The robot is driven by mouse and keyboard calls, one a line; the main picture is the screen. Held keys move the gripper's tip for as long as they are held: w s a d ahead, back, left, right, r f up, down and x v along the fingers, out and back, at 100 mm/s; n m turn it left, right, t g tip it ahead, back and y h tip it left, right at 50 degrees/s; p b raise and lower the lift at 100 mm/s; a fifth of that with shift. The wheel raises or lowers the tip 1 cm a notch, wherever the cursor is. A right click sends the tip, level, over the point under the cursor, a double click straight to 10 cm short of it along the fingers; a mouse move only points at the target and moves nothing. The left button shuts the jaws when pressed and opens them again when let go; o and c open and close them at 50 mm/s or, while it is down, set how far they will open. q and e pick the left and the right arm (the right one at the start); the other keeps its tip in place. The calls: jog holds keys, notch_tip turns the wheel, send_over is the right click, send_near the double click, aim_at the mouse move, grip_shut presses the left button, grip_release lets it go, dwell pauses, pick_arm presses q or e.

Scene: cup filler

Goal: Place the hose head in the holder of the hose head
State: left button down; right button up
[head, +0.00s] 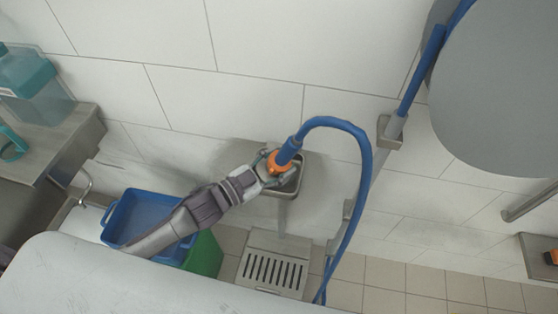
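The hose head (275,163) is orange, on the end of a blue hose (363,180) that arches up and drops to the floor at the right. My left gripper (273,167) reaches in from the lower left, with its fingers around the hose head; it appears shut on it. The holder (298,187) looks like a square metal cup fixed to the wall. The hose head is at the holder's upper left in the picture, over its opening. The gripper hides part of the holder, and I cannot tell whether the head touches it. My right gripper is not in view.
A metal drain grate (273,273) lies below the holder. A blue tub (123,222) and a green container (204,257) stand at lower left. A teal bottle (33,88) sits on a metal shelf (75,140). A large grey round shape (500,80) fills the upper right.

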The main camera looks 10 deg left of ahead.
pick_arm(q)
jog(key=shift+f, duration=0.15)
jog(key=shift+c, duration=1.9)
grip_release()
jog(key=shift+f+b, duration=0.15)
jog(key=shift+b, duration=0.25)
jog(key=b+v, duration=0.1)
jog(key=v, duration=1.3)
jog(key=shift+d, duration=0.1)
